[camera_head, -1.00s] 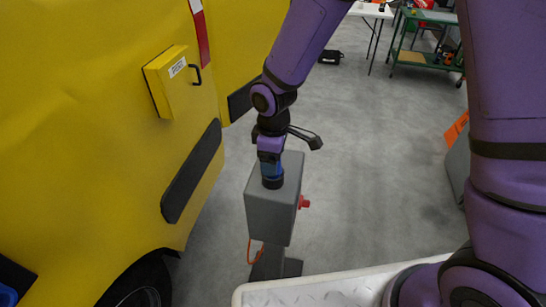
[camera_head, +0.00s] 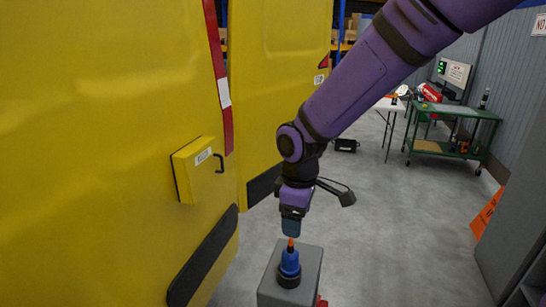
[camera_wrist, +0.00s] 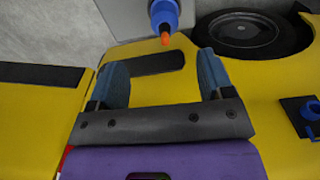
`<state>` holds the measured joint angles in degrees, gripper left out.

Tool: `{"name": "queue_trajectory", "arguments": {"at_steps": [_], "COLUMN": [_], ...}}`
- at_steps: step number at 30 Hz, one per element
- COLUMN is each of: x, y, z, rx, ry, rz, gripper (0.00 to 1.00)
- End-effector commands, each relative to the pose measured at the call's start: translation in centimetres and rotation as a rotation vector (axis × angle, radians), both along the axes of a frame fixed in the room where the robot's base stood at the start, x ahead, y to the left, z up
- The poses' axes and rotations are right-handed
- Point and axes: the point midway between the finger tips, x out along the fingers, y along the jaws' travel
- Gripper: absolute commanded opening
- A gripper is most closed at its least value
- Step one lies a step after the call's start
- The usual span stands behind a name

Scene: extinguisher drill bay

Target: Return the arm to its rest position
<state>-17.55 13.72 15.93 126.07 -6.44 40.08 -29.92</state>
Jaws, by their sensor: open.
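My arm (camera_head: 355,85) reaches down from the upper right in the head view. My gripper (camera_head: 291,231) points downward, a small gap above a blue fitting with an orange tip (camera_head: 289,262). The fitting stands upright on top of a grey box (camera_head: 312,265). In the wrist view my gripper (camera_wrist: 162,64) shows its two blue fingers spread wide, with nothing between them. The blue fitting (camera_wrist: 164,14) is beyond the fingertips at the top of that view, apart from them.
A yellow van (camera_head: 100,130) with a small yellow box (camera_head: 198,172) fills the left, close to my arm. A green workbench (camera_head: 455,135) and a white table (camera_head: 392,106) stand at the back. An orange sign (camera_head: 487,214) stands at right. Grey floor (camera_head: 400,210) is open between.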

Motion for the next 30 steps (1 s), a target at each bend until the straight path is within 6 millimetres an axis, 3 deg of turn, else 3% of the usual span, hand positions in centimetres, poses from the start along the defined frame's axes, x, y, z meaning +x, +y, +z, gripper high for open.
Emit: {"name": "queue_trajectory", "arguments": {"at_steps": [8,15,24,30], "x": [-1.3,-4.3,-9.7,-13.9], "y": [-6.5,-12.1,-18.0,-21.1], "z": [6.7,11.7,16.1,17.8], "rx": [0.013,0.048,0.123,0.193], "ry": [-0.106,-0.192,-0.287,-0.343], "rz": [-0.246,-0.487,-0.783,-0.971], "gripper": [0.74,0.74,0.74,0.74]}}
